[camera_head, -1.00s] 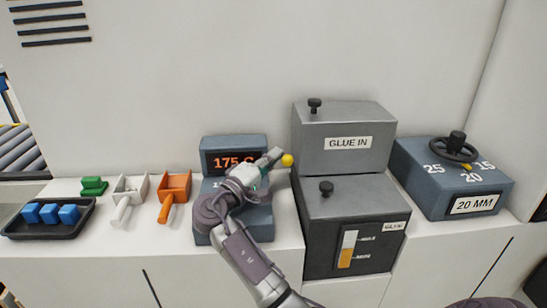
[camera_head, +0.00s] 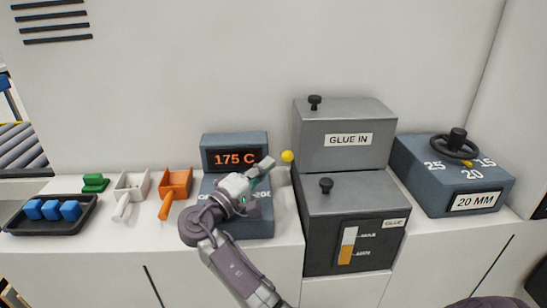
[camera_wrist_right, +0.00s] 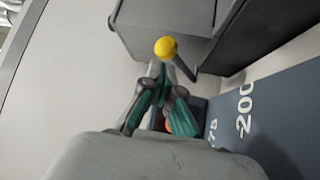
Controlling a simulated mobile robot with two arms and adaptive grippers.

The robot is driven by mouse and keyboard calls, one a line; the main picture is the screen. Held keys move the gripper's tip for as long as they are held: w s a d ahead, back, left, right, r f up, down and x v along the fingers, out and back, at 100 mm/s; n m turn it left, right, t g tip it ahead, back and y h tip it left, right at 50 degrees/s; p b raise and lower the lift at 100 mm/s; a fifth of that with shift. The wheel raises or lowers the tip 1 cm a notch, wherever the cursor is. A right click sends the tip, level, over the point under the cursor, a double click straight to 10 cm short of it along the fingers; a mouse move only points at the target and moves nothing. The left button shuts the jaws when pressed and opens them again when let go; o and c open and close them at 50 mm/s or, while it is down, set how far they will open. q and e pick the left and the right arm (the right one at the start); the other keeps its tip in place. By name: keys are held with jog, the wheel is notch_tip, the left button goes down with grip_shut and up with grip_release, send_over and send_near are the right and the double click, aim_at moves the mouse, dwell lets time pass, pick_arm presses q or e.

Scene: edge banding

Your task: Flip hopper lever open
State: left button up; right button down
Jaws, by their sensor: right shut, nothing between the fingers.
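The hopper is a grey box (camera_head: 345,150) labelled GLUE IN, stacked on a darker box with a level gauge. Its lever ends in a yellow ball knob (camera_head: 287,156) at the hopper's left side. The right wrist view shows the yellow knob (camera_wrist_right: 165,47) on a short dark rod (camera_wrist_right: 186,70) beside the grey box. My right gripper (camera_head: 267,163) is shut and empty, its tips just left of the knob with a small gap in the head view. In the right wrist view the fingertips (camera_wrist_right: 155,70) appear just below the knob; contact is unclear. My left gripper is not in view.
A blue unit with a 175 C display (camera_head: 234,159) stands behind my right gripper. An orange scoop (camera_head: 175,188), a white scoop (camera_head: 130,190) and a black tray (camera_head: 50,226) with blue blocks lie left. A blue 20 MM box (camera_head: 455,178) with a handwheel stands right.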

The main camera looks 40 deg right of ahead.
jog(key=v, duration=0.6)
jog(key=shift+w+a, duration=0.15)
jog(key=shift+a, duration=0.95)
